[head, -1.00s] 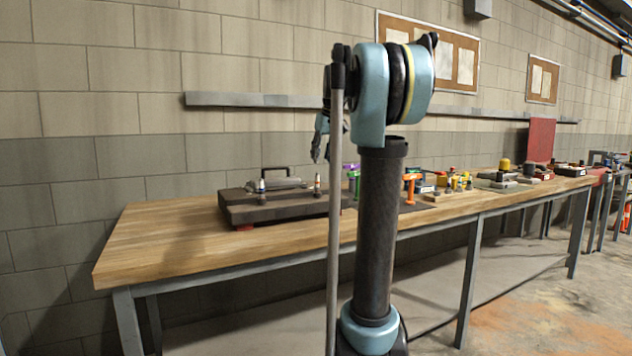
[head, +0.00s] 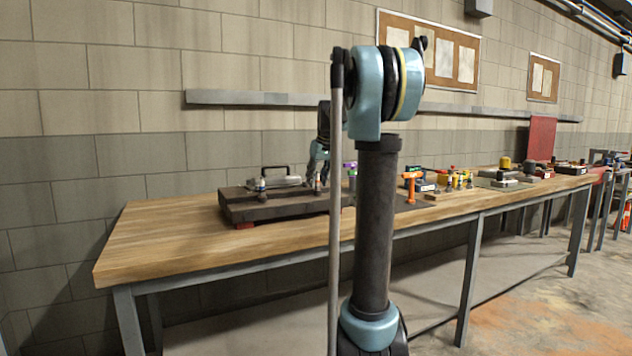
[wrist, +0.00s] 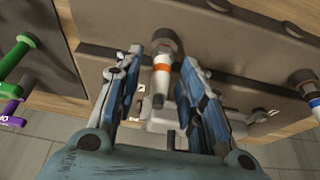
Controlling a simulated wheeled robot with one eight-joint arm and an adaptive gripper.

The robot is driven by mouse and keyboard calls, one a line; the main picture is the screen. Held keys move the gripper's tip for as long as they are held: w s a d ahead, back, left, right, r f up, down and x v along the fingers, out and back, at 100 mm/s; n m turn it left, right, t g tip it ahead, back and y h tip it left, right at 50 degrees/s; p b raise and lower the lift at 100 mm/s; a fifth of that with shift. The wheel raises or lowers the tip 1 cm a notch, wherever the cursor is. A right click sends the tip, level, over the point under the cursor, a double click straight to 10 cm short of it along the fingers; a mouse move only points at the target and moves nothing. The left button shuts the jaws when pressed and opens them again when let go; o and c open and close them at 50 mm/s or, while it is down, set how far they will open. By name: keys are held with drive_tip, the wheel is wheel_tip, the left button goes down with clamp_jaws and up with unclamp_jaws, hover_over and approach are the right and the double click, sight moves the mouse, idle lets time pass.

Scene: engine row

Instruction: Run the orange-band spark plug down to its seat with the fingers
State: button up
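The orange-band spark plug (wrist: 161,68) stands in the dark engine block (wrist: 115,27) in the wrist view, its grey hex at the block and its pale tip toward me. My gripper (wrist: 159,58) is open, with one blue finger on each side of the plug and a visible gap on both sides. In the head view my gripper (head: 318,171) is low over the block (head: 275,207), and it largely hides the plug there. A second plug with a blue band (wrist: 309,88) stands at the right edge of the wrist view, apart from my fingers.
A green-handled tool (wrist: 17,58) and a purple-handled tool (wrist: 10,108) stand at the left of the wrist view. In the head view an orange T-shaped tool (head: 411,187) stands to the right of the block. The wooden bench (head: 160,240) is clear at its left front.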

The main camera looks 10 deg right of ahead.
clamp_jaws()
drive_tip(key=shift+m+h, duration=0.8)
drive_tip(key=shift+m, duration=1.4)
drive_tip(key=m+h, duration=0.1)
drive_tip(key=m, duration=0.2)
drive_tip(key=shift+m, duration=0.4)
drive_tip(key=m+g+h, duration=0.1)
drive_tip(key=m, duration=0.3)
drive_tip(key=shift+f+h, duration=0.1)
drive_tip(key=shift+h, duration=0.3)
drive_tip(key=m, duration=0.2)
drive_tip(key=m+g+h, duration=0.1)
drive_tip(key=m, duration=0.2)
drive_tip(key=shift+g, duration=0.3)
drive_tip(key=shift+o, duration=0.5)
unclamp_jaws()
